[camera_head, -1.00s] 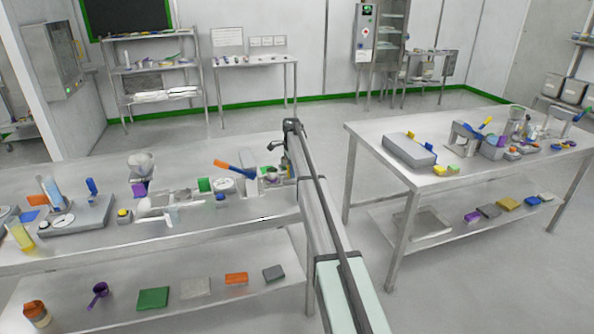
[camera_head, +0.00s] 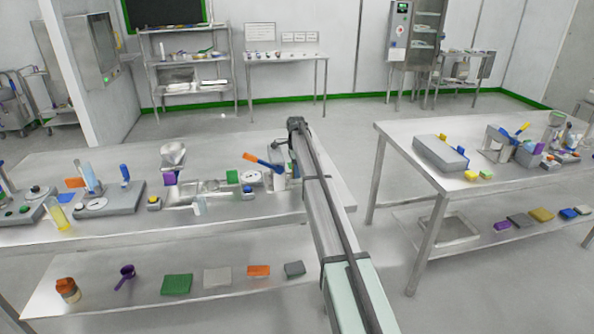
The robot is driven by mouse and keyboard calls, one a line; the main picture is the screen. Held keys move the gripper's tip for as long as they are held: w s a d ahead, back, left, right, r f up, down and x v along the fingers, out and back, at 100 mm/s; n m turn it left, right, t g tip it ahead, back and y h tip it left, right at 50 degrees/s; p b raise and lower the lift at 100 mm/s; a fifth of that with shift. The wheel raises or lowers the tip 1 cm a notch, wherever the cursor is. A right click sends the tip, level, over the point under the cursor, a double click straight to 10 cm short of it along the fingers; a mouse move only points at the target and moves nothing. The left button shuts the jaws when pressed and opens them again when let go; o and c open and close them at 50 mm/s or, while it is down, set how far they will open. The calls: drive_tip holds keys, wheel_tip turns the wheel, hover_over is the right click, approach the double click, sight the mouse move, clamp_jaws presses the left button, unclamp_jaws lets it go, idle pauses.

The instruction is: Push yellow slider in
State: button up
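I cannot tell for sure which part is the yellow slider. On the left table, a small device has a yellow-topped knob (camera_head: 154,200). My arm reaches away from the camera, and its far end is by the right end of the left table. My gripper (camera_head: 285,147) is small and mostly hidden there, so its fingers cannot be made out.
The left table (camera_head: 250,208) is crowded with devices, a funnel and an orange-and-blue handle (camera_head: 262,162). The right table (camera_head: 410,139) holds more devices at its far right. Both have lower shelves with small blocks. A floor gap separates the tables.

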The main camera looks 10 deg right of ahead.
wheel_tip(320, 180, up, 14)
idle(0.8)
drive_tip(key=shift+f, duration=0.15)
